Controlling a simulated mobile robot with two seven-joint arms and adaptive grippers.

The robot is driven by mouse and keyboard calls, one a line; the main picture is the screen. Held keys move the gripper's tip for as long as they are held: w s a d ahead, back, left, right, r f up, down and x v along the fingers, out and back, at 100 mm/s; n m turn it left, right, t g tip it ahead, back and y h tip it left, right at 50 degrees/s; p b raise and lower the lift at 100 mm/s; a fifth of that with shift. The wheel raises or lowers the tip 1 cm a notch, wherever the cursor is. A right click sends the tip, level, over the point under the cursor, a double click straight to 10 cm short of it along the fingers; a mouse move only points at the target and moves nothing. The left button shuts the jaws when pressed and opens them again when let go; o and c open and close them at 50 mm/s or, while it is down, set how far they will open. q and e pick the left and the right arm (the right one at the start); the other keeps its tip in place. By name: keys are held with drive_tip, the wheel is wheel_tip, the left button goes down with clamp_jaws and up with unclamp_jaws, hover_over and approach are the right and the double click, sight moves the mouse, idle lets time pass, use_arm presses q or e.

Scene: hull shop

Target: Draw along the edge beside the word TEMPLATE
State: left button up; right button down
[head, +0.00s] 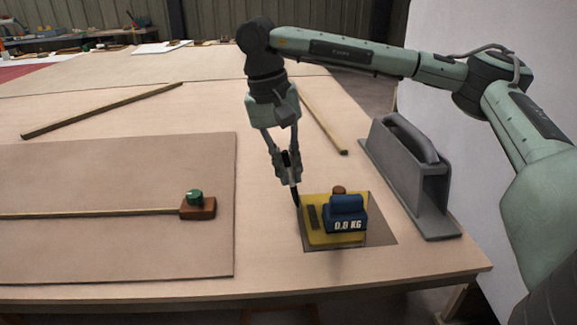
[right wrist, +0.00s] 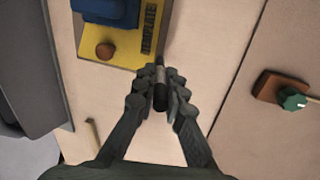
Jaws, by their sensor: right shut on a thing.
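A yellow template (head: 317,238) lies flat on a grey sheet (head: 381,234) near the table's front edge. A blue weight (head: 346,213) marked 0.0 KG and a brown knob (head: 339,190) are on it. In the right wrist view the word TEMPLATE (right wrist: 149,28) runs along one edge of the yellow plate (right wrist: 125,55). My right gripper (head: 289,168) is shut on a dark marker (head: 295,195), also seen in the right wrist view (right wrist: 160,96). The marker points down beside the template's far left corner, on the word's side. Whether its tip touches is unclear. My left gripper is out of view.
A grey handled tool (head: 408,178) stands right of the template. A brown board (head: 110,250) lies left, with a thin strip and a brown block with a green knob (head: 197,205). Wooden sticks (head: 100,112) (head: 323,124) lie farther back. Bare table separates board and template.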

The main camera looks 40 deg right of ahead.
drive_tip(key=shift+s+a, duration=0.35)
drive_tip(key=shift+s, duration=0.15)
drive_tip(key=shift+s, duration=0.1)
drive_tip(key=shift+s+a, duration=0.35)
drive_tip(key=shift+s, duration=0.15)
drive_tip(key=shift+s+a, duration=0.1)
drive_tip(key=shift+s, duration=0.05)
drive_tip(key=shift+s+a, duration=0.25)
drive_tip(key=shift+s, duration=0.2)
drive_tip(key=shift+s, duration=0.15)
drive_tip(key=shift+s+a+b, duration=0.35)
drive_tip(key=shift+s+a, duration=0.05)
drive_tip(key=shift+s, duration=0.1)
drive_tip(key=shift+s+a, duration=0.1)
drive_tip(key=shift+s, duration=0.05)
drive_tip(key=shift+s+a, duration=0.25)
drive_tip(key=shift+s, duration=0.2)
